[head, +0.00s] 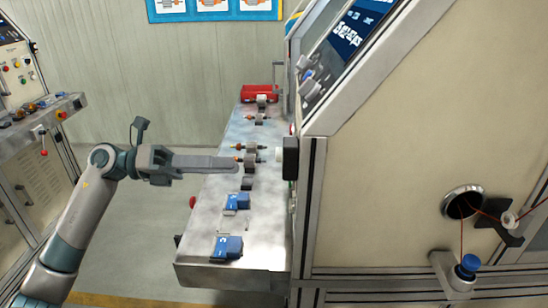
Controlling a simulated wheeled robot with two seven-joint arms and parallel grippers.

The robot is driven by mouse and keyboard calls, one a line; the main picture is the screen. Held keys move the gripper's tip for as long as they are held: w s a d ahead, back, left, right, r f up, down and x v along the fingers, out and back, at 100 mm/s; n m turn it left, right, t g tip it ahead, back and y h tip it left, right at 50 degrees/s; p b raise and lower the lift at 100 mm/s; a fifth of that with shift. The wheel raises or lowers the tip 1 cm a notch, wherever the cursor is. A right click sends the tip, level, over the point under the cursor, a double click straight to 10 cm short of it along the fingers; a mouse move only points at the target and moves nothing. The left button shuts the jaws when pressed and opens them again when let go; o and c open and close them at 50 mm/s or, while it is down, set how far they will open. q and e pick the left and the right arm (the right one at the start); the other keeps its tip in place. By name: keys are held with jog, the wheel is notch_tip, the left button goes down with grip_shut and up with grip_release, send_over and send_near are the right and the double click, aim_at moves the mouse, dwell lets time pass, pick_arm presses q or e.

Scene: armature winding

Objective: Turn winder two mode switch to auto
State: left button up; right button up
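My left gripper (232,164) reaches in from the left and points right over the metal bench (204,237). Its fingers show side-on as one grey bar, so I cannot tell whether they are open or shut. The tip is close to small armature parts (250,159) on the bench; contact is unclear. No mode switch is clearly readable. The large beige machine (400,140) at right has a slanted panel with grey knobs (309,78). A control panel (18,68) with coloured buttons stands at far left. I cannot tell which machine is winder two. My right gripper is out of view.
Blue fixtures (228,248) sit at the bench's near end, and a red box (262,93) at its far end. A black block (290,158) juts from the beige machine. A red-knobbed lever (43,148) stands at left. Grey floor lies between.

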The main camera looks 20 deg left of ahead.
pick_arm(q)
jog(key=p+x, duration=0.4)
jog(key=x, duration=0.6)
jog(key=shift+d, duration=0.35)
jog(key=shift+c, duration=0.3)
grip_shut()
